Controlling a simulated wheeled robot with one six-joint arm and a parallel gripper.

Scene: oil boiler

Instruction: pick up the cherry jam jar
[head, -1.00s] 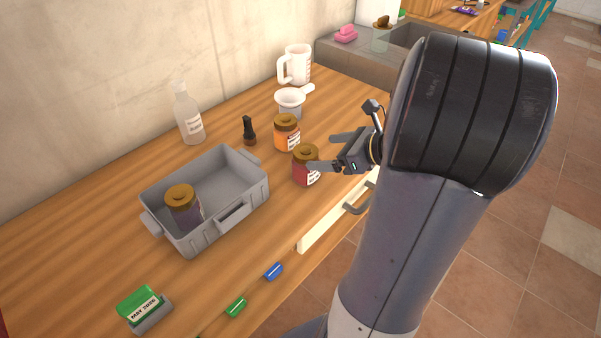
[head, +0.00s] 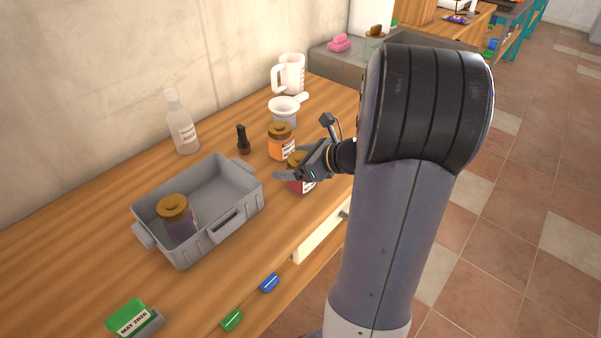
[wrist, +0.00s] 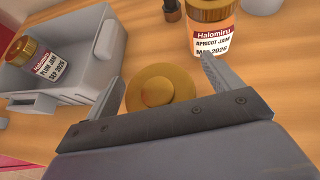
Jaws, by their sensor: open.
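The cherry jam jar (head: 307,186), dark red with a brown-gold lid, stands on the wooden counter, partly hidden behind my gripper in the head view. In the wrist view its lid (wrist: 160,88) lies between my two open fingers, and its label is hidden. My gripper (head: 283,165) is open around the jar's upper part; it also shows in the wrist view (wrist: 162,85). I cannot tell whether either finger touches the jar. The apricot jam jar (head: 281,143) stands just behind, close to the right finger in the wrist view (wrist: 211,30).
A grey crate (head: 228,222) holds a plum jam jar (head: 177,220). A glass bottle (head: 182,125), a small dark-topped bottle (head: 243,140), a white funnel (head: 284,108) and a measuring jug (head: 291,74) stand behind. A green date block (head: 128,316) sits near the front.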

